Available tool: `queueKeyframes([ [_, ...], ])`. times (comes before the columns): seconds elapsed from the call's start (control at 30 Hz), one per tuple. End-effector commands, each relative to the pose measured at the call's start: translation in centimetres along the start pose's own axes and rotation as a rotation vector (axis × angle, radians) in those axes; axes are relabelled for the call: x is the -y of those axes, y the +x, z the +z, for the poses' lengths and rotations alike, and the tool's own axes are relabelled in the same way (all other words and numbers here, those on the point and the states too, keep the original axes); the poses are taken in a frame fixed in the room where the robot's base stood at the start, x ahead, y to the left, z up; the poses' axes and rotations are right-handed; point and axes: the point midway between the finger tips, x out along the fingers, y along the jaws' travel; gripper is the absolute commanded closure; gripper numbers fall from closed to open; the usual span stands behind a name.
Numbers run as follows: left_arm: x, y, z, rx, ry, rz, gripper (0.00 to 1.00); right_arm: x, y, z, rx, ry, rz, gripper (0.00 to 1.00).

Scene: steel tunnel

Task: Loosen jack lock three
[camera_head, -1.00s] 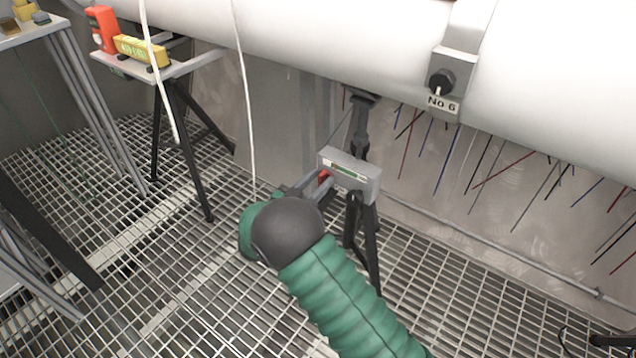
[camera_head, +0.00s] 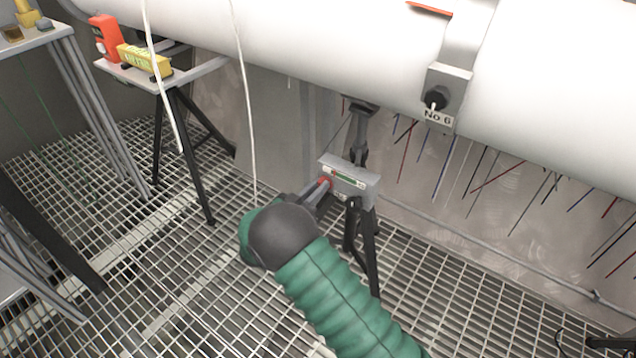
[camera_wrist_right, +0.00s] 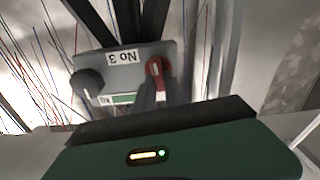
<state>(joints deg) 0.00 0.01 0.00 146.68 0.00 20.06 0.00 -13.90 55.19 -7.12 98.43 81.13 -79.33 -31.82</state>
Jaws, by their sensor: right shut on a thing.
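The jack lock three box (camera_head: 350,181) is a grey block on a dark stand beneath the white pipe. In the right wrist view the box (camera_wrist_right: 124,66) shows upside down with a "No 3" label, a green-marked strip, a black knob (camera_wrist_right: 88,83) on the left and a red lever (camera_wrist_right: 158,70) on the right. My right gripper (camera_head: 323,188) reaches the box's left side, and its fingers (camera_wrist_right: 160,88) are shut on the red lever, which they partly cover. My left gripper is not in view.
A jack lock labelled "No 6" (camera_head: 447,92) with a black knob is strapped to the white pipe (camera_head: 330,45). A stand at upper left carries a yellow box (camera_head: 143,58) and an orange device (camera_head: 106,38). White cords hang down. Open grating (camera_head: 190,270) covers the floor.

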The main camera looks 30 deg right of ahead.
Motion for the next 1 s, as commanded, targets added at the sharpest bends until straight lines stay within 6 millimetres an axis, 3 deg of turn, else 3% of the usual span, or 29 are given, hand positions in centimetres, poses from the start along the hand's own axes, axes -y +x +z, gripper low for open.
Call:
queueKeyframes([
  [0.03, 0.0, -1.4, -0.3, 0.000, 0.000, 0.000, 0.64, 0.0, -0.1, -0.7, 0.002, -0.031, -0.003, 1.00],
  [0.4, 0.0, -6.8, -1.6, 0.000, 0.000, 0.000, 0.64, 0.5, -0.1, -0.6, 0.002, -0.359, -0.005, 1.00],
  [1.0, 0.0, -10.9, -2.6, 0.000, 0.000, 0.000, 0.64, 1.2, -0.1, 0.2, -0.001, -0.926, -0.006, 1.00],
])
